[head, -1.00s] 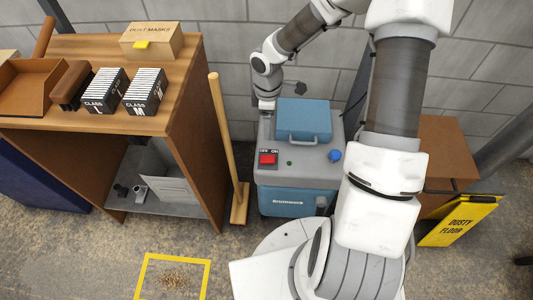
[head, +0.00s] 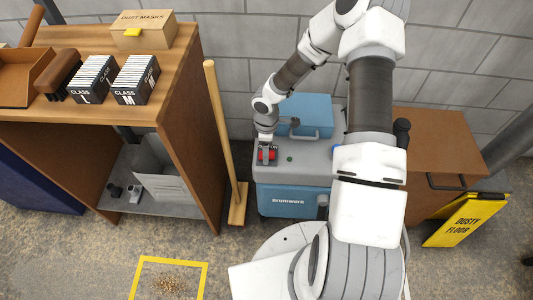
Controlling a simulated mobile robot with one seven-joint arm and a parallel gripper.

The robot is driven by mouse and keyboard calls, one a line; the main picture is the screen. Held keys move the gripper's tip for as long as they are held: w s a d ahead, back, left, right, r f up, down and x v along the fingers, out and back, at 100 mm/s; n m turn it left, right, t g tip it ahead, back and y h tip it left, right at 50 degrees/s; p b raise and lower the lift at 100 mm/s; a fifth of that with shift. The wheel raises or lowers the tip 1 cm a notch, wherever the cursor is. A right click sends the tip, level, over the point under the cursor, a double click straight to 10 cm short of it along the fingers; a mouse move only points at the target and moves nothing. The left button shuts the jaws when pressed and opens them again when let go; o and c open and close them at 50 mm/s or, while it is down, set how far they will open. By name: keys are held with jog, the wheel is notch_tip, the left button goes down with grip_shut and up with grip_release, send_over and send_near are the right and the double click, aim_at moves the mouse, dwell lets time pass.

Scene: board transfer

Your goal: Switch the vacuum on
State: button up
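The vacuum (head: 294,201) is a blue and grey box with a blue lid, standing on the floor against the wall. Its red switch (head: 267,154) sits on the front left of the grey top and is partly covered by my gripper. My gripper (head: 267,148) is right over the switch, pointing down. I cannot tell whether it touches the switch or whether its fingers are open or shut. The OFF and ON marks are hidden.
A broom (head: 222,130) stands left of the vacuum, beside a wooden shelf unit (head: 187,130) holding boxes. A brown cabinet (head: 440,140) and a yellow "dusty floor" sign (head: 466,220) are at the right. A yellow floor frame (head: 170,261) surrounds scattered debris.

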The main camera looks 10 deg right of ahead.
jog(key=shift+f, duration=0.5)
grip_shut()
jog(key=shift+s+d+r+t+y+p, duration=0.1)
jog(key=shift+d+r+t+y+p, duration=0.1)
jog(key=shift+y+p, duration=0.35)
jog(key=shift+s+d+r+t+y+p, duration=0.1)
jog(key=shift+d+y+p, duration=0.05)
jog(key=shift+y+p, duration=0.4)
jog(key=shift+d+f+y+p, duration=0.1)
jog(key=shift+f+y+p, duration=0.1)
jog(key=shift+y+p, duration=0.8)
jog(key=shift+f+t+p, duration=0.15)
jog(key=shift+t+p, duration=0.25)
jog(key=shift+p, duration=0.2)
